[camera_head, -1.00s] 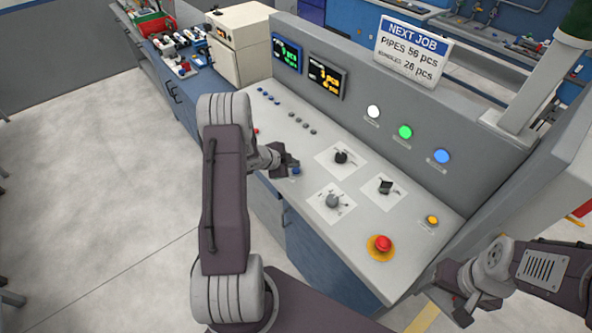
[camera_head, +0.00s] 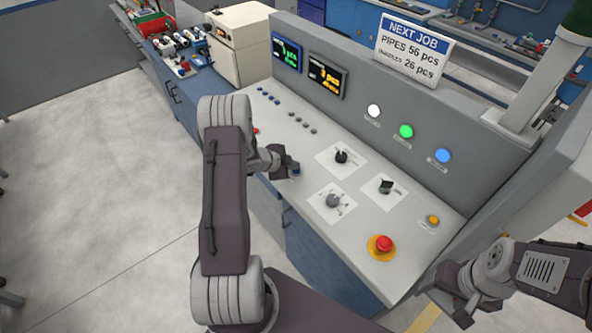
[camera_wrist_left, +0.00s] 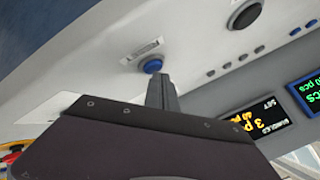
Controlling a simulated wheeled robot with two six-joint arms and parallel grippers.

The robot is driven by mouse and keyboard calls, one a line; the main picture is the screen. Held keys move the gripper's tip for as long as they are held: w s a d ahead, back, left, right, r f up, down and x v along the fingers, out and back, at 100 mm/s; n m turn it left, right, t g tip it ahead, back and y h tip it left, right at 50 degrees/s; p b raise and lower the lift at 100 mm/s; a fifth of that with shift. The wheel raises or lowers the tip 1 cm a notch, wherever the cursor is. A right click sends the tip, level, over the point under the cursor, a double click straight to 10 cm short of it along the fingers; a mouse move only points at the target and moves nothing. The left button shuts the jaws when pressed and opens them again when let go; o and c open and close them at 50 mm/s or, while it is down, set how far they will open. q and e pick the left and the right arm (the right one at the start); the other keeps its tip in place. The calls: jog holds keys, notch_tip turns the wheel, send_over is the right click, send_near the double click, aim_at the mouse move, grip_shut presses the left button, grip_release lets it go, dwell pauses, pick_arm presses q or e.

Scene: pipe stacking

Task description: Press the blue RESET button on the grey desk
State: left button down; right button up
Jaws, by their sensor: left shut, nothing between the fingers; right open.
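The blue button (camera_head: 295,171) is near the front edge of the grey desk (camera_head: 262,196), mostly hidden behind my left gripper in the head view. In the left wrist view the blue button (camera_wrist_left: 152,65) sits in a dark ring beside a small label. My left gripper (camera_head: 291,167) is shut and empty, and its closed fingertips (camera_wrist_left: 158,77) are right by the button. I cannot tell whether they touch it. My right gripper (camera_head: 462,311) is open and empty, low at the right, off the desk's front corner.
The desk also holds a red mushroom button (camera_head: 383,243) on a yellow base, a yellow button (camera_head: 432,220), a grey knob (camera_head: 333,201) and a dark switch (camera_head: 386,187). White, green and blue lamps (camera_head: 442,155) line the upright panel. A beige box (camera_head: 238,48) stands behind.

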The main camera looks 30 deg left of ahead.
aim_at(294, 171)
pick_arm(q)
jog(key=shift+f, duration=0.25)
jog(key=shift+r, duration=0.15)
jog(key=shift+r+p, duration=0.65)
jog(key=shift+r, duration=0.05)
notch_tip(294, 171, up, 5)
jog(key=p, duration=0.5)
jog(key=shift+r, duration=0.1)
dwell(0.6)
